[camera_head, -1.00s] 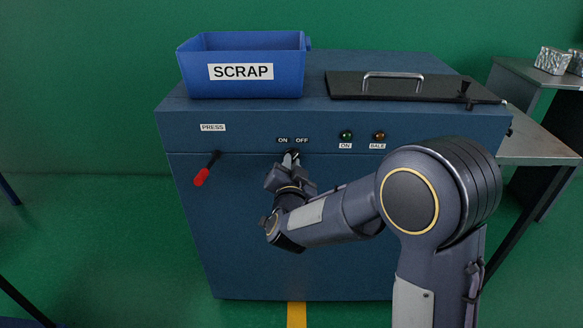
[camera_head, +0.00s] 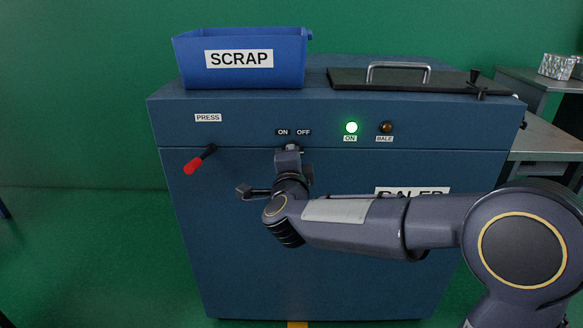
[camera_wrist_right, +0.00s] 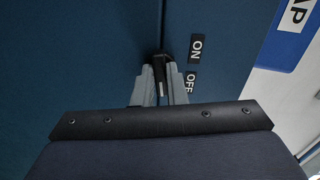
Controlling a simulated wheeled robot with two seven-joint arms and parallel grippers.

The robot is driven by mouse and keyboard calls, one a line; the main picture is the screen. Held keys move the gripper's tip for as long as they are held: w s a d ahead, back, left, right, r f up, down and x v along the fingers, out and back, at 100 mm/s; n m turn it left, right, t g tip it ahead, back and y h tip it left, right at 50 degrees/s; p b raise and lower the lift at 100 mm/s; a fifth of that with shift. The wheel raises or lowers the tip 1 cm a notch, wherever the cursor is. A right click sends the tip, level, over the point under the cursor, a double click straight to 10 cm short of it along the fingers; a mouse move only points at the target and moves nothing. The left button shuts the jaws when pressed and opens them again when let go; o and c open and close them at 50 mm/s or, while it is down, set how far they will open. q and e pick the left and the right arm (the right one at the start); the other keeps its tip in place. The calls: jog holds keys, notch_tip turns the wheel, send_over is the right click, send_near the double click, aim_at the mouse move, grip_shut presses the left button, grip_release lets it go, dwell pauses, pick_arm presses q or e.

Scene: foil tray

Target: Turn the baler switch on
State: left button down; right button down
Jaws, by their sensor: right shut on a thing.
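The baler (camera_head: 330,260) is a dark blue cabinet in front of me. Its switch sits under the ON and OFF labels, mostly hidden by my gripper in the head view. In the right wrist view the black switch lever (camera_wrist_right: 158,72) stands between the grey fingers, next to the ON and OFF labels. My right gripper (camera_head: 291,149) is shut on the lever, and its fingers also show in the right wrist view (camera_wrist_right: 160,88). The green ON lamp (camera_head: 351,127) is lit. The amber BALE lamp (camera_head: 386,127) is dark. My left gripper is not in view.
A red-handled PRESS lever (camera_head: 197,162) juts out left of the switch. A blue SCRAP bin (camera_head: 290,70) and a black lid with a metal handle (camera_head: 398,66) are on top. A side table (camera_head: 550,140) with foil blocks (camera_head: 556,67) stands at right.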

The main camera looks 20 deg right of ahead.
jog(key=shift+m+b, duration=0.6)
jog(key=shift+m, duration=0.2)
jog(key=c, duration=1.5)
grip_release()
jog(key=shift+o, duration=0.2)
jog(key=p+v, duration=0.1)
jog(key=v, duration=0.6)
jog(key=shift+s+p, duration=0.35)
jog(key=shift+s, duration=0.05)
jog(key=shift+a, duration=0.1)
